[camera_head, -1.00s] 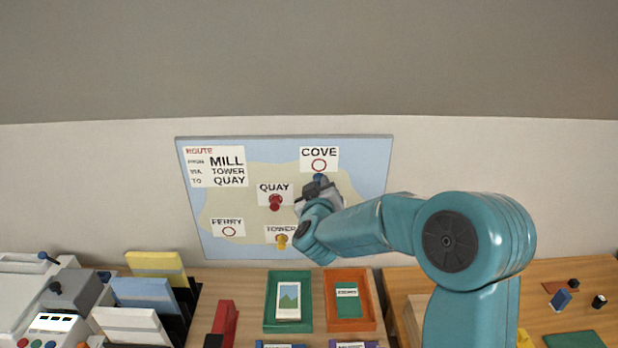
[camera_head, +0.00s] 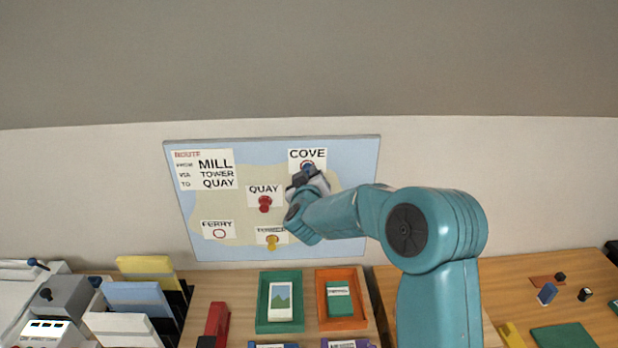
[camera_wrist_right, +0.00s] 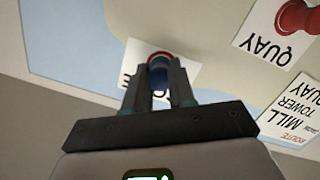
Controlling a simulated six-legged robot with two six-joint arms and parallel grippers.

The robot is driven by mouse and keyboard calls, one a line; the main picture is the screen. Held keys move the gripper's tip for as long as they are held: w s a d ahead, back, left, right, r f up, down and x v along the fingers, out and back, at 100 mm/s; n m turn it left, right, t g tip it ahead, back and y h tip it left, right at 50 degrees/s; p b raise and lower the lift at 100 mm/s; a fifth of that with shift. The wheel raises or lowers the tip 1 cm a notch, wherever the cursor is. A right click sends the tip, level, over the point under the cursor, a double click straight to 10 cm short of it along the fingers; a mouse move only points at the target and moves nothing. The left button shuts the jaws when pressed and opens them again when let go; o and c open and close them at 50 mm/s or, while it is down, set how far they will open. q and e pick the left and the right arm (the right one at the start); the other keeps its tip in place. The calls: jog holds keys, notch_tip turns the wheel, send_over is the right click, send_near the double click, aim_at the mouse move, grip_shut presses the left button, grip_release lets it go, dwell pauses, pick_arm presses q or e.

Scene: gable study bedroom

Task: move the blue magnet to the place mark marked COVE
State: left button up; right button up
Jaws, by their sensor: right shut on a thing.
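The blue magnet (camera_head: 308,167) is at the red ring of the COVE place mark (camera_head: 296,155) at the top right of the map board. My right gripper (camera_head: 305,174) is shut on the magnet from below. In the right wrist view the blue magnet (camera_wrist_right: 159,70) sits between the two fingers (camera_wrist_right: 158,88), with part of the red ring showing around it. The fingers hide part of the COVE label. I cannot tell whether the magnet touches the board. My left gripper is not in view.
A red magnet (camera_head: 265,204) is at QUAY and a yellow magnet (camera_head: 272,242) at TOWER. The FERRY mark (camera_head: 219,233) is an empty ring. Below stand a green tray (camera_head: 262,326) and an orange tray (camera_head: 322,323) on the desk.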

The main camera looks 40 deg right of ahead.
jog(key=shift+a, duration=0.1)
jog(key=shift+w, duration=0.1)
jog(key=shift+d, duration=0.2)
grip_shut()
jog(key=shift+w, duration=0.15)
jog(key=shift+d, duration=0.1)
jog(key=o, duration=0.9)
grip_release()
jog(key=shift+c, duration=0.2)
